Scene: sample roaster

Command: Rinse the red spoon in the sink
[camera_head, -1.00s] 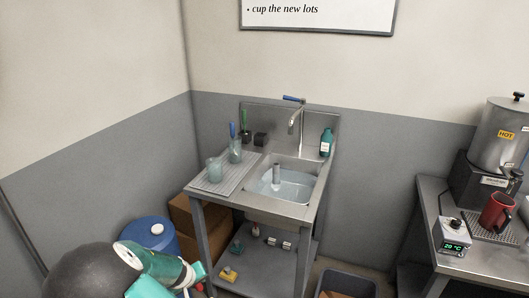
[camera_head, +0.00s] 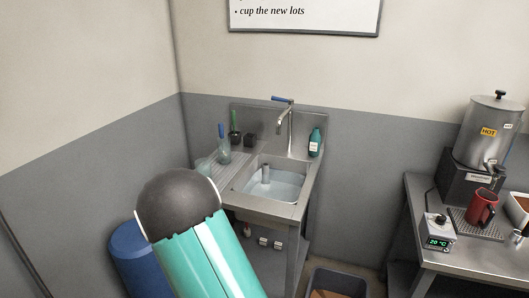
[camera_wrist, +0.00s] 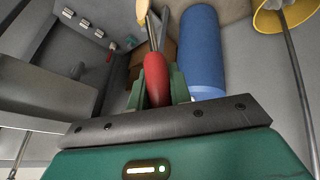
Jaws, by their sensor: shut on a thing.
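The red spoon (camera_wrist: 156,70) shows in the wrist view, its red handle between the two green fingers of my gripper (camera_wrist: 157,88). The gripper is shut on that handle, and the metal part points away from it. The sink (camera_head: 293,212) stands against the back wall in the head view, with water in its basin. A short upright pipe (camera_head: 266,173) stands in the water. The gripper and spoon are not visible in the head view.
My arm covers the drainboard's front left. A glass with a blue-handled tool (camera_head: 223,152) and a teal bottle (camera_head: 316,142) stand by the sink. A blue barrel (camera_head: 132,262) is left, a dark bin (camera_head: 338,284) below right. A counter with a hot urn (camera_head: 492,135) is right.

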